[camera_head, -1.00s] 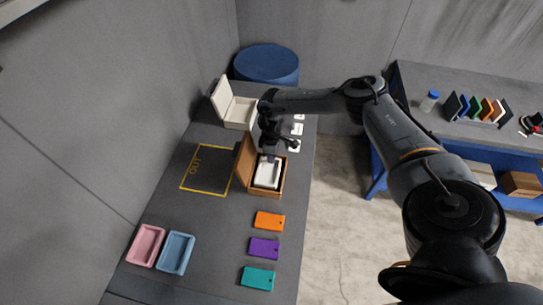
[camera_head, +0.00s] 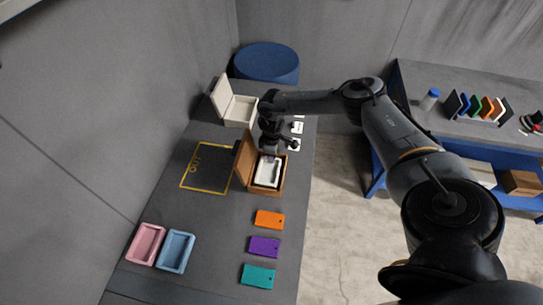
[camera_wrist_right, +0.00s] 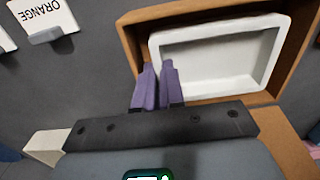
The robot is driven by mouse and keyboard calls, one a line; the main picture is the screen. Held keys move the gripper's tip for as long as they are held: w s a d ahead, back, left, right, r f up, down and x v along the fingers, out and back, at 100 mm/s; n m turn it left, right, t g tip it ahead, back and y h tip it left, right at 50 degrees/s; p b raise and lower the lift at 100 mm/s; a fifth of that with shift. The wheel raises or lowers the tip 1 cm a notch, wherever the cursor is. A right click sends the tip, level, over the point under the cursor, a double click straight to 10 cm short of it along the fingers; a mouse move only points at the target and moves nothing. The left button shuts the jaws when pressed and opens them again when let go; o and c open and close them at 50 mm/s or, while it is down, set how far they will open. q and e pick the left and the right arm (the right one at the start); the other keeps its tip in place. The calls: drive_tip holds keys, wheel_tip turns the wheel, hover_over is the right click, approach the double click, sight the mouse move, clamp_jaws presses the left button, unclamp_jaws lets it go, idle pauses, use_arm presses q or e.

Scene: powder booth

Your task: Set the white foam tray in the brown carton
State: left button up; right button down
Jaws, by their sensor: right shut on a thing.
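The white foam tray (camera_head: 259,182) is a shallow open rectangle within the walls of the brown carton (camera_head: 262,191), whose lid stands open to the left. In the right wrist view the tray (camera_wrist_right: 215,84) lies inside the carton's rim (camera_wrist_right: 195,12). I cannot tell whether it rests on the carton floor. My right gripper (camera_head: 268,157) is above the carton's far end. Its purple fingers (camera_wrist_right: 157,68) are shut on one end wall of the tray. My left gripper is not in view.
A white lidded box (camera_head: 239,112) stands open behind. Orange (camera_head: 270,220), purple (camera_head: 264,247) and teal (camera_head: 258,277) flat pieces lie in front. Pink (camera_head: 146,244) and blue (camera_head: 175,252) trays lie front left. The yellow OUT outline (camera_head: 205,190) is empty.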

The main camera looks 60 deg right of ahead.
drive_tip(key=shift+f, duration=0.1)
idle(0.4)
drive_tip(key=c, duration=1.2)
unclamp_jaws()
drive_tip(key=shift+o, duration=0.2)
